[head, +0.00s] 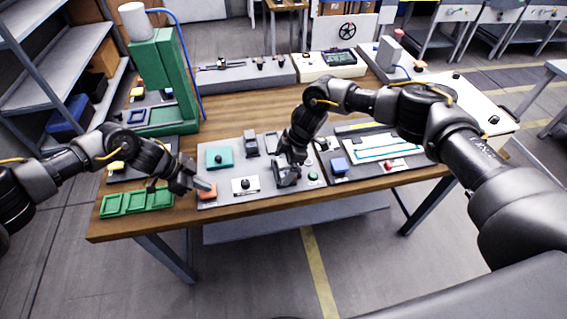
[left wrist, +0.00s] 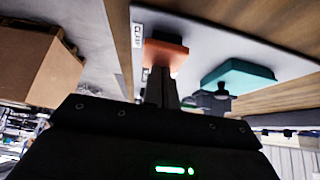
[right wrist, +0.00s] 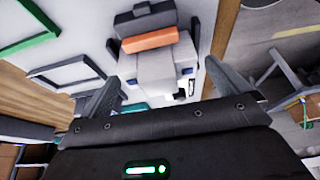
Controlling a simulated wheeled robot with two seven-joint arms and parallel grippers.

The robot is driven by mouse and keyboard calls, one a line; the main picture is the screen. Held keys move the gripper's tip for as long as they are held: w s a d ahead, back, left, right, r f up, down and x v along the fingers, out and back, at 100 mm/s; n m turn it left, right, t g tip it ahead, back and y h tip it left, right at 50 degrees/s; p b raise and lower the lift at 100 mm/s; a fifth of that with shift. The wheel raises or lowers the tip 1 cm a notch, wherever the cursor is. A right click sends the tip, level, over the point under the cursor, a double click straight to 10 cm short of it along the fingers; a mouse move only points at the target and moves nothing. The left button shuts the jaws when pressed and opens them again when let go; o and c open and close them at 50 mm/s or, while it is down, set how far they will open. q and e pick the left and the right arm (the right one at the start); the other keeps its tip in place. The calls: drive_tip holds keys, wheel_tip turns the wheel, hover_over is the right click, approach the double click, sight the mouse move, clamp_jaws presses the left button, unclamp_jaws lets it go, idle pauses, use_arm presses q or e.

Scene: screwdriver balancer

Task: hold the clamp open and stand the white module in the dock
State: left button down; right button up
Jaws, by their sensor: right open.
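My left gripper (head: 193,183) is at the left of the grey panel, with its fingertips at an orange block (head: 207,191). In the left wrist view its fingers (left wrist: 162,86) are together, end-on to the orange block (left wrist: 166,55); I cannot tell whether they touch. My right gripper (head: 287,178) is low over the panel's right part.
A green tray (head: 137,202) is at the left edge. A green press (head: 163,85) rises behind.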

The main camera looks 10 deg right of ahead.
drive_tip(key=v, duration=1.2)
use_arm(q)
drive_tip(key=shift+f, duration=0.1)
use_arm(e)
drive_tip(key=shift+r, duration=3)
drive_tip(key=shift+r, duration=0.1)
use_arm(q)
wheel_tip(320, 180, up, 7)
drive_tip(key=p, duration=0.6)
use_arm(e)
wheel_tip(320, 180, up, 6)
drive_tip(key=shift+f, duration=0.1)
